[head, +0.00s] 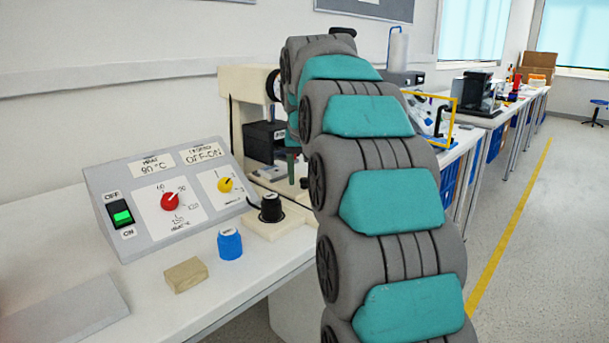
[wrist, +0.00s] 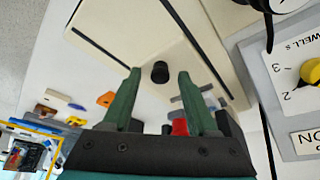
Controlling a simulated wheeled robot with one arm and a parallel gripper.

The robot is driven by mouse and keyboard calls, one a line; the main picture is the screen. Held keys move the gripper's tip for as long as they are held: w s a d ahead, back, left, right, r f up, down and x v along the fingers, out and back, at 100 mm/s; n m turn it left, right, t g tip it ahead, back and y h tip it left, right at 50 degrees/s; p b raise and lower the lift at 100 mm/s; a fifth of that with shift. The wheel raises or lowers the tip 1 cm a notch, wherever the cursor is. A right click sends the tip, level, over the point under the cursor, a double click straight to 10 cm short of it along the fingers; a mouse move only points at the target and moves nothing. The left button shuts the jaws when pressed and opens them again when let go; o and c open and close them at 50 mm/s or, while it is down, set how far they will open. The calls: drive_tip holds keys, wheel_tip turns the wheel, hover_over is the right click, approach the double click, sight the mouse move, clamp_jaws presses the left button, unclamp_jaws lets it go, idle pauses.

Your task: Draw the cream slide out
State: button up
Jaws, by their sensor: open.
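In the wrist view a cream board (wrist: 130,25) with dark grooves along its edges, seemingly the slide, lies ahead of my gripper (wrist: 158,78). A black knob (wrist: 160,72) shows between my fingertips. I cannot tell whether the knob is fixed to the board. My green fingers are apart with nothing held between them. A green part of my gripper (head: 292,160) shows beside the arm.
A sloped grey control box (head: 150,235) with red (head: 169,201) and yellow (head: 225,185) knobs stands left of my arm. A black dial (head: 271,207) on a cream base, a blue cap (head: 229,245) and a wooden block (head: 186,275) are in front. Open floor lies right.

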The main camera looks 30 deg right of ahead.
drive_tip(key=shift+c, duration=0.3)
clamp_jaws()
idle(1.0)
